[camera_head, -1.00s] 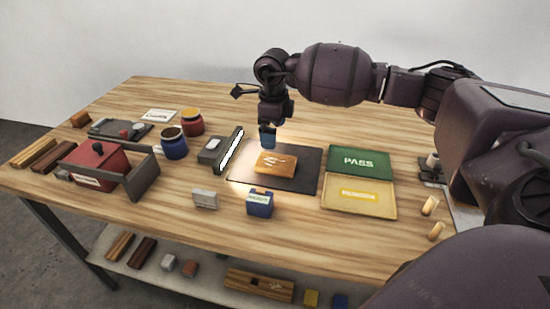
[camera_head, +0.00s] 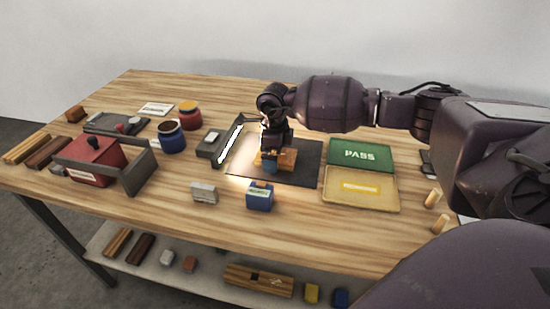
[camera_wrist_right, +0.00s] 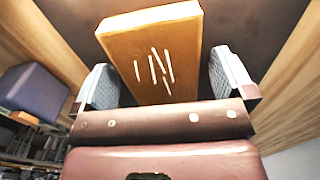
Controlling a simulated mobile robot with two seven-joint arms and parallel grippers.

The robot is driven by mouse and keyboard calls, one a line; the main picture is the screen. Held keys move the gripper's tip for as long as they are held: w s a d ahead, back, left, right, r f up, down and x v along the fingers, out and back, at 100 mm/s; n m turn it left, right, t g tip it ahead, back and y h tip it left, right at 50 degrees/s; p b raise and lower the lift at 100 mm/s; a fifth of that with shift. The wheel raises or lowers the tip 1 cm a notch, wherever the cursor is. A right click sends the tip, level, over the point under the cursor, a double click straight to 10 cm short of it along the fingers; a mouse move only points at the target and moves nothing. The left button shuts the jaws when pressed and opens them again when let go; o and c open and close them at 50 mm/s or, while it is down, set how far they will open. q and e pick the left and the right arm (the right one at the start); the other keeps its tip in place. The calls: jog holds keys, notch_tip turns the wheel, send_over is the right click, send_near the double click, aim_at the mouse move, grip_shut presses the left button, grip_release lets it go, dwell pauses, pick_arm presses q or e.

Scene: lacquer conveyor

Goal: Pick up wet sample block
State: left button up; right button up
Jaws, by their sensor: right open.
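The sample block (camera_head: 288,158) is an orange-brown wooden block on the dark mat (camera_head: 308,174) in the middle of the table. It also shows in the right wrist view (camera_wrist_right: 155,55), with several pale glossy strokes on its top. My right gripper (camera_head: 268,165) is low over the block in the head view and hides part of it. In the right wrist view the gripper (camera_wrist_right: 163,82) is open, with one pale blue finger pad on each side of the block and visible gaps. My left gripper is not in view.
A blue box (camera_head: 260,197) and a small grey block (camera_head: 204,192) stand in front of the mat. A lit grey bar fixture (camera_head: 230,144) is at its left. Green PASS (camera_head: 360,152) and yellow (camera_head: 360,188) trays lie to the right. Jars (camera_head: 172,137) stand further left.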

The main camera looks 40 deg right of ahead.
jog(key=c, duration=1)
